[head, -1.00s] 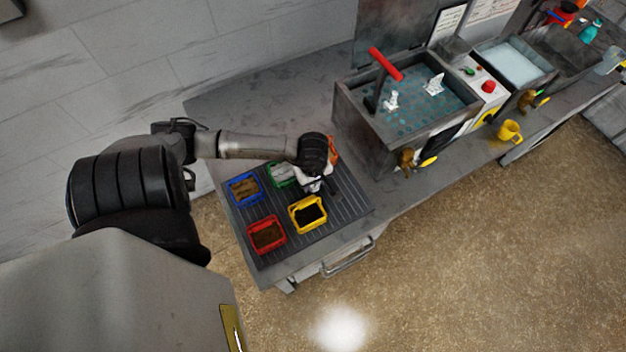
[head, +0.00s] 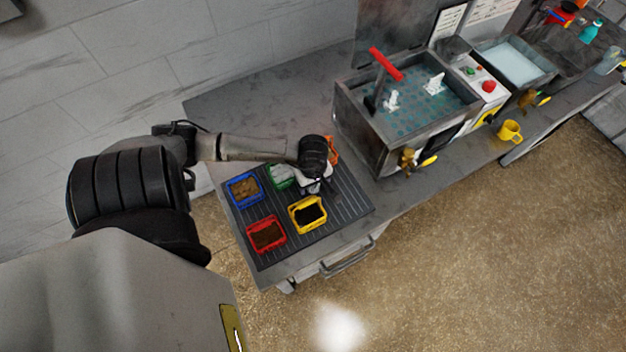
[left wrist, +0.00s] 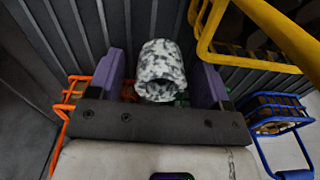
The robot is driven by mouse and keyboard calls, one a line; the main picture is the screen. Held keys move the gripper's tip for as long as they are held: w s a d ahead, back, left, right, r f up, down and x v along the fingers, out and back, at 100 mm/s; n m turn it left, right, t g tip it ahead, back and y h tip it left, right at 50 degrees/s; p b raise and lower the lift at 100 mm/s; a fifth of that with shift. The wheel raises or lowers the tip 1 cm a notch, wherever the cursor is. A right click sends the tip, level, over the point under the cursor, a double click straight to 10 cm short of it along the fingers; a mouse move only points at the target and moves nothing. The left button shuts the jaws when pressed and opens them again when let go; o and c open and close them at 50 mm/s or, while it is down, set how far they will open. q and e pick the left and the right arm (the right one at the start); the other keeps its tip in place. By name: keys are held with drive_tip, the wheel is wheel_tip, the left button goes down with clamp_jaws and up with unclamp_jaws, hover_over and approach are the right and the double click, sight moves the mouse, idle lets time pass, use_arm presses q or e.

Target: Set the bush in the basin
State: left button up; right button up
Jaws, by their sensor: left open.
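The bush (left wrist: 161,72) is a short, mottled grey-and-white hollow cylinder, seen in the left wrist view over the dark ribbed mat. It sits between the two purple fingers of my left gripper (left wrist: 158,78), which is open, with a gap visible on each side. In the head view my left gripper (head: 314,184) is low over the mat among the bins, and its hand hides the bush. A large grey basin (head: 362,128) with bluish liquid, a perforated floor and a red-handled lever stands at upper right, well away from the gripper. My right gripper is not in view.
Blue (head: 244,188), red (head: 266,235), yellow (head: 307,212), green (head: 281,176) and orange (head: 333,150) bins surround the gripper on the ribbed mat (head: 345,205). A smaller tank (head: 515,62) of pale liquid and a yellow mug (head: 510,131) stand farther right.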

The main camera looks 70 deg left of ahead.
use_arm(q)
drive_tip(key=shift+r, duration=0.15)
wheel_tip(320, 180, up, 11)
drive_tip(key=shift+o, duration=0.3)
drive_tip(key=shift+r, duration=0.5)
